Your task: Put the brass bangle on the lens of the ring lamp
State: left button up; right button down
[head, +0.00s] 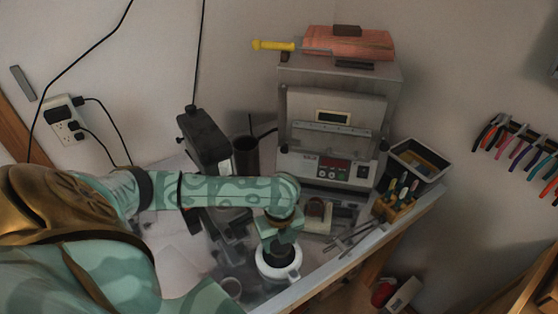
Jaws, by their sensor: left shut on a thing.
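The ring lamp (292,274) is a white ring with a dark middle, near the front edge of the bench. My left gripper (275,256) reaches in from the left and points down over the ring lamp. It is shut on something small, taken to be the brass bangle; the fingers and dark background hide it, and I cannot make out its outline. I cannot tell whether it touches the lens. My right gripper is not in view.
A small kiln (325,145) stands behind, with a yellow-handled tool (273,45) on top. A dark microscope-like device (205,135) is left of it. A tool block (396,203) and a grey bin (415,163) stand right. A pale round cup (231,287) is left of the lamp.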

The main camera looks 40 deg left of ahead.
aim_at(279, 253)
pick_arm(q)
jog(key=f, duration=0.2)
jog(key=f+b, duration=0.1)
jog(key=shift+a+f, duration=0.25)
jog(key=shift+f, duration=0.15)
jog(key=shift+r, duration=0.1)
jog(key=o, duration=1)
jog(key=shift+o, duration=0.2)
notch_tip(279, 253, up, 12)
jog(key=p, duration=0.3)
jog(key=shift+p, duration=0.3)
